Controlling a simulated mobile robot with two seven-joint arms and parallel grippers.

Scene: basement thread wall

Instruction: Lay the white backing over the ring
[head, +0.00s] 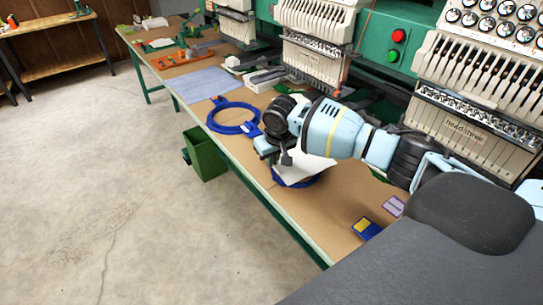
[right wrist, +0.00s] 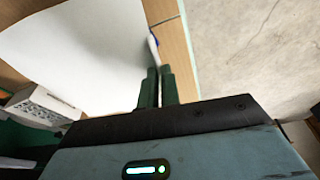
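The white backing (head: 305,168) is a pale sheet at the right gripper in the head view, tilted over a blue ring (head: 305,183) on the tan table. It fills much of the right wrist view (right wrist: 75,55). My right gripper (head: 285,158) points down, its fingers (right wrist: 157,85) nearly together at the sheet's edge, apparently pinching it. The backing and my arm hide most of the ring beneath; only a blue sliver (right wrist: 153,45) shows beside the sheet in the wrist view. My left gripper is not in view.
Another blue ring (head: 214,126) lies empty farther along the table (head: 240,160). A grey-blue cloth (head: 196,84) lies behind it. A yellow-and-blue item (head: 366,228) is near the front edge. Embroidery machine heads (head: 313,60) line the back.

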